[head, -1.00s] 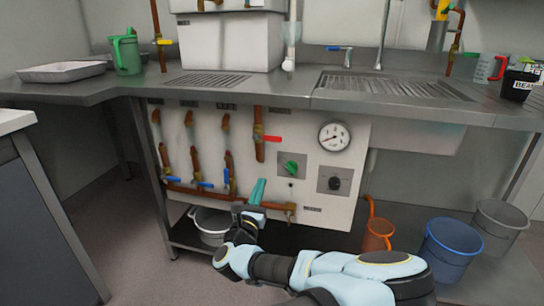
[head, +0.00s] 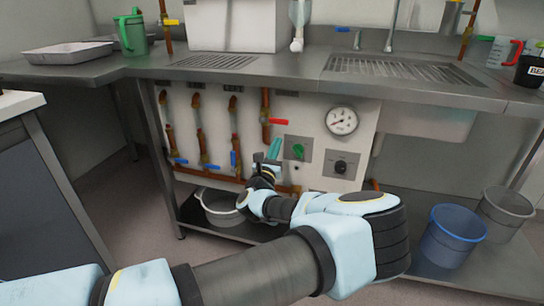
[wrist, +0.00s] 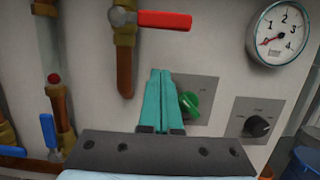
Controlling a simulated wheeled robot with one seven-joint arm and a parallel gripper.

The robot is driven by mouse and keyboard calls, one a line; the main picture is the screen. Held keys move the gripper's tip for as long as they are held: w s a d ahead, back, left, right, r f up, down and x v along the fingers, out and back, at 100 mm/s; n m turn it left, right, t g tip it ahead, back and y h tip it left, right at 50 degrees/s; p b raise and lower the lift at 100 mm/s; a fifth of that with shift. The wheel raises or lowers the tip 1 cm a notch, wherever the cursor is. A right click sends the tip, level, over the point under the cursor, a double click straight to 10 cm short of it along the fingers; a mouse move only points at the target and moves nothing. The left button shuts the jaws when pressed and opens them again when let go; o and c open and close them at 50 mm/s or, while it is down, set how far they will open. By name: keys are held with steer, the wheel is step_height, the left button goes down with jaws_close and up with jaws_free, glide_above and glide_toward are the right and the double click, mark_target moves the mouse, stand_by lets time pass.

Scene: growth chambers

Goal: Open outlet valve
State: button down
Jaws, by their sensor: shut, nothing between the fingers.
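My gripper (head: 274,147) is in front of the white valve panel (head: 345,170), its teal fingers pressed together and empty. In the wrist view the fingertips (wrist: 161,72) are just left of a green knob (wrist: 190,102), which they partly cover, and below a red lever (wrist: 164,20). The red lever, on a copper pipe valve, points right; it also shows in the head view (head: 278,121). Several blue levers, such as one on a left pipe (head: 209,167), are on the panel. I cannot read which valve is the outlet.
A round gauge (head: 341,120) and a black knob (head: 341,167) are on the panel's right. A steel counter (head: 290,80) overhangs the panel. A white bucket (head: 218,207) stands on the low shelf; blue (head: 452,236) and grey (head: 504,214) buckets stand right.

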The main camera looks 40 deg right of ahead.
mark_target(279, 124)
step_height(279, 124, up, 4)
steer(key=shift+a+f+p, duration=0.1)
steer(key=shift+p, duration=0.3)
steer(key=shift+s+r+n+t, duration=0.15)
steer(key=shift+r+n, duration=0.15)
steer(key=shift+n, duration=0.3)
steer(key=shift+s+r+n+t, duration=0.15)
steer(key=shift+r+n, duration=0.1)
steer(key=shift+n, duration=0.35)
steer(key=r+n, duration=0.1)
steer(key=n, duration=0.1)
steer(key=n+y, duration=0.1)
steer(key=r+n+t, duration=0.1)
steer(key=n, duration=0.1)
steer(key=shift+s+d+r+n+y+b, duration=0.1)
steer(key=shift+d+r+n+y+b, duration=0.2)
steer(key=shift+y, duration=0.1)
steer(key=r+n+y+p, duration=0.1)
steer(key=n, duration=0.2)
steer(key=w+a+r+n+y+p, duration=0.1)
steer(key=n, duration=0.3)
steer(key=w+r+n+y, duration=0.1)
steer(key=r+n, duration=0.1)
steer(key=n, duration=0.1)
steer(key=shift+a+r+n+t+p, duration=0.1)
steer(key=shift+a+n+t+p, duration=0.1)
steer(key=shift+n+t+p, duration=0.15)
steer(key=shift+s, duration=0.1)
